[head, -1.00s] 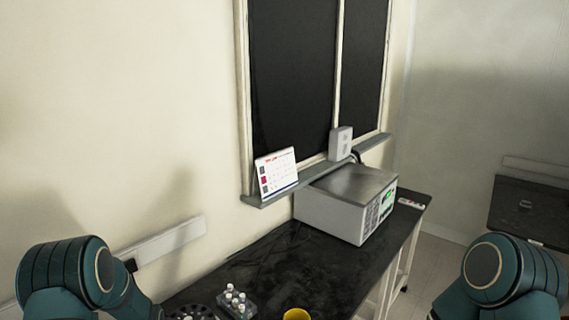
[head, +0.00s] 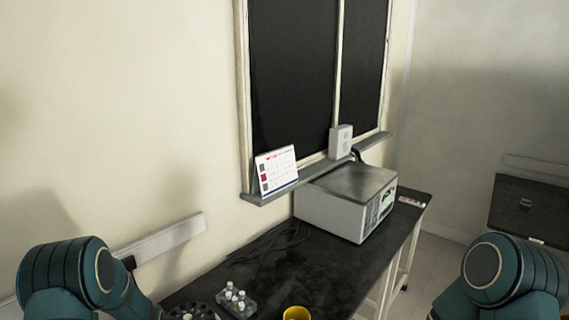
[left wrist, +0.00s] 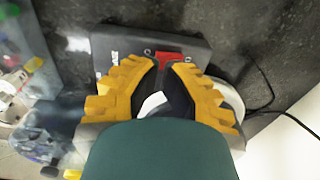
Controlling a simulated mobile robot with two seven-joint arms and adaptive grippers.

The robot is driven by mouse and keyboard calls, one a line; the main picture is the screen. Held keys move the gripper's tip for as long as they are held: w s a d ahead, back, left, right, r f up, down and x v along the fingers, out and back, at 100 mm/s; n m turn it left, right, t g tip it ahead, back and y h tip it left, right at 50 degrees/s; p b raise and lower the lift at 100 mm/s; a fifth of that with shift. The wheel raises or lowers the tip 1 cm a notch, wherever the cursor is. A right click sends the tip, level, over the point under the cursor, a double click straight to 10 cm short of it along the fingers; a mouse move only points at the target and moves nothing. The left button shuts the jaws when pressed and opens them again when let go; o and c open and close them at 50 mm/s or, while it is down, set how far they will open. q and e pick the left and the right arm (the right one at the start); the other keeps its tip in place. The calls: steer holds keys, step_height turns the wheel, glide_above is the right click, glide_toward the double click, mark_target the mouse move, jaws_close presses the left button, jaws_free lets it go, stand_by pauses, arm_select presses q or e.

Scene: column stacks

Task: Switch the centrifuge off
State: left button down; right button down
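In the left wrist view a dark grey panel with white lettering (left wrist: 112,57) carries a red switch (left wrist: 168,56); it looks like the centrifuge's front. A pale rounded part (left wrist: 228,97) shows beside it, partly covered by my right-hand finger. My left gripper (left wrist: 165,66) has yellow fingers with dark pads. Its tips are close together, just below the red switch in the picture; I cannot tell whether they touch it. Nothing is visibly held. The switch's position is unclear. My right gripper is outside both views.
The black bench (head: 285,270) holds a grey box-shaped device (head: 345,205), a rack of small bottles (head: 236,302), a yellow cup (head: 296,313) and a dark round-holed item (head: 192,311). A calendar (head: 276,170) stands on the sill. Cables (left wrist: 285,112) lie beside the panel.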

arm_select(q)
steer(key=shift+f+b, duration=0.8)
steer(key=shift+f, duration=0.25)
stand_by(0.5)
steer(key=shift+r+p, duration=1.5)
steer(key=shift+r, duration=1.05)
steer(key=shift+f, duration=0.1)
